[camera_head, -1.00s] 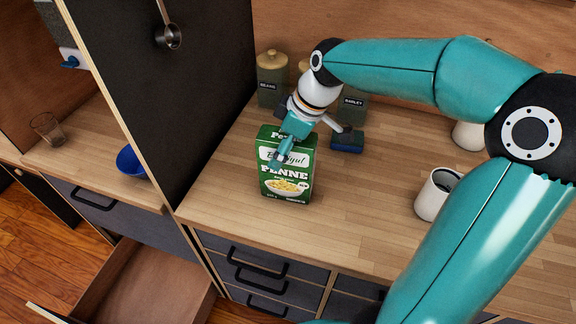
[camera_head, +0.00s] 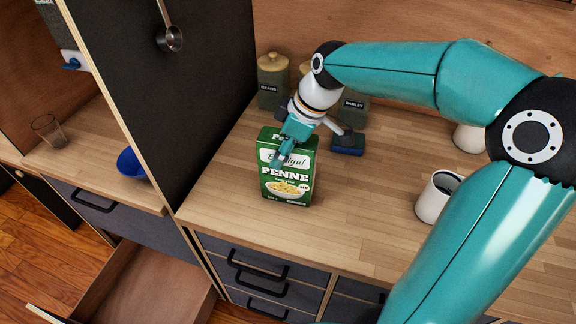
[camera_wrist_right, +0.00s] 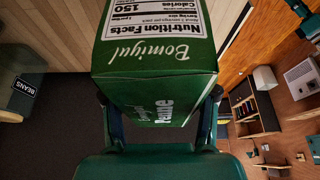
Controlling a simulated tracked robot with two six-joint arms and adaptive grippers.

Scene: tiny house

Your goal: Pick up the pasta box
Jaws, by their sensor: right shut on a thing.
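The pasta box (camera_head: 287,184) is a green carton with a "PENNE" label. It stands upright on the wooden counter in the head view. My right gripper (camera_head: 290,143) comes down on it from above and behind, and is shut on its upper part. In the right wrist view the box (camera_wrist_right: 160,88) fills the middle, between the two fingers of my right gripper (camera_wrist_right: 162,112). One finger crosses the front of the box in the head view; the other is hidden behind it. My left gripper is not in view.
Lidded canisters (camera_head: 273,82) stand at the back wall. A small dark blue object (camera_head: 348,145) lies right of the box. A white mug (camera_head: 436,197) stands further right. A tall black panel (camera_head: 170,95) rises on the left. An open drawer (camera_head: 150,285) juts out below.

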